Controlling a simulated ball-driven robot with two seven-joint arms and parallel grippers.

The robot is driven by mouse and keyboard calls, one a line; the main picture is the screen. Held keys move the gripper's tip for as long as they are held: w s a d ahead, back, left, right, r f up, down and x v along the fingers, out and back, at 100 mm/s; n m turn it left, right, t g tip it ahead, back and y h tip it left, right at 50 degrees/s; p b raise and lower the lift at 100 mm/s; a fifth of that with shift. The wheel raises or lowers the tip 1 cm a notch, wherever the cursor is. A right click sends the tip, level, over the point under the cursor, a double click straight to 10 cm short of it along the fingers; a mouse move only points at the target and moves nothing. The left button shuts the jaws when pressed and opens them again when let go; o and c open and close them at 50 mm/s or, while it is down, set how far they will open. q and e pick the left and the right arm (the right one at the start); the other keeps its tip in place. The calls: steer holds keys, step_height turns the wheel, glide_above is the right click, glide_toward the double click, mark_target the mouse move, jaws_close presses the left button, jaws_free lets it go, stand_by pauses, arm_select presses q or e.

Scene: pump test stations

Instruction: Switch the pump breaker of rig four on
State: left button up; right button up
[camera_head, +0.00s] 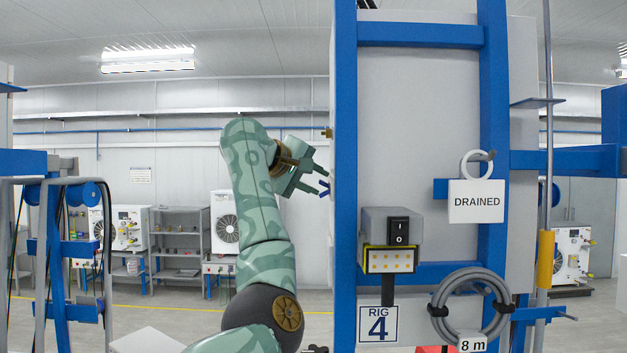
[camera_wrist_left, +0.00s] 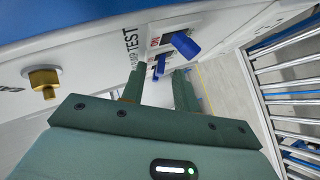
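My left gripper (camera_head: 322,183) is at the left side of the rig four frame, with its fingers apart and nothing between them in the head view. In the left wrist view, the fingers (camera_wrist_left: 158,70) point at a white panel lettered "TEST". A small blue lever (camera_wrist_left: 158,66) shows in the gap between the fingertips; I cannot tell whether they touch it. A larger blue lever (camera_wrist_left: 186,45) beside an "ON" label sits just above. A blue lever end (camera_head: 325,188) shows by the fingertips in the head view. My right gripper is out of view.
A "RIG 4" sign (camera_head: 378,325), a grey box with a black rocker switch (camera_head: 398,232), a "DRAINED" tag (camera_head: 477,202) and a coiled hose (camera_head: 470,305) are on the blue frame (camera_head: 345,150). A brass fitting (camera_wrist_left: 43,80) sticks out left of the gripper.

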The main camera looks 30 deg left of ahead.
arm_select(q)
steer(key=b+v, duration=0.8)
steer(key=v, duration=0.8)
steer(key=shift+s, duration=0.1)
